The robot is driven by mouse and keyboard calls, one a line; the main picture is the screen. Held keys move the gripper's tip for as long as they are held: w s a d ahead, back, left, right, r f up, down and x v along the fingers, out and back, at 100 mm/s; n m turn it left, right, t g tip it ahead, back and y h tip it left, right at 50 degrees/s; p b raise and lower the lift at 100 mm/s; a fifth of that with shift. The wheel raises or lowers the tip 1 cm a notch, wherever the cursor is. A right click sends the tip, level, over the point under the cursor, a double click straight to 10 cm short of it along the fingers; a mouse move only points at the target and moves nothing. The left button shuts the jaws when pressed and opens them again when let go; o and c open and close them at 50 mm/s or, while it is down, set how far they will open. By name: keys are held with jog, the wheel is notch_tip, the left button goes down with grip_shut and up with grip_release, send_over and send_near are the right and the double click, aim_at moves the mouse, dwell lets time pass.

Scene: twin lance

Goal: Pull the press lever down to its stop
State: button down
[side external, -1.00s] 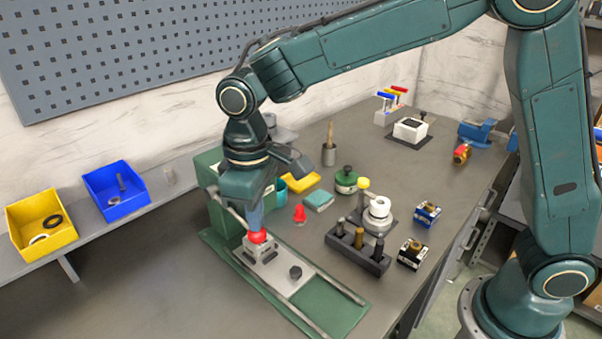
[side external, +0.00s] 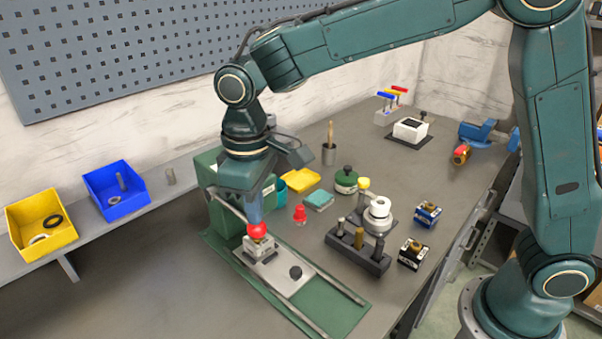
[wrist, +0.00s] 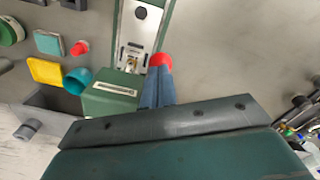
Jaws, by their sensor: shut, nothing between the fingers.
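The green press (side external: 235,212) stands at the left of the bench; its body also shows in the wrist view (wrist: 108,97). The lever's red ball knob (side external: 257,231) is over the grey fixture block (side external: 259,248) at the front of the press. The knob also shows in the wrist view (wrist: 161,60). My gripper (side external: 256,221) points down with its blue fingers shut and empty. Its fingertips are at the top of the knob and appear to touch it. In the wrist view, the fingertips (wrist: 158,72) overlap the knob's edge.
A red part (side external: 300,214), a teal block (side external: 319,200) and a yellow tray (side external: 300,179) lie right of the press. A dark rack of pegs (side external: 358,250) stands farther right. The bench is clear at front left.

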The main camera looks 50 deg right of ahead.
jog(key=shift+r, duration=0.7)
jog(key=shift+s+d+r, duration=0.15)
jog(key=shift+d+r, duration=0.25)
jog(key=shift+d, duration=0.1)
jog(key=s+d+r+m+t, duration=0.2)
jog(key=s+d+r, duration=0.2)
jog(key=s+d, duration=0.35)
jog(key=s+d+r+m+t, duration=0.2)
jog(key=s+d+r, duration=0.3)
jog(key=d, duration=0.4)
jog(key=s+d+f+m+t, duration=0.1)
jog(key=s+d+f+m, duration=0.1)
jog(key=s, duration=0.6)
jog(key=shift+s+d+f+t, duration=0.2)
jog(key=shift+d+f+t, duration=0.1)
jog(key=shift+d+f, duration=0.65)
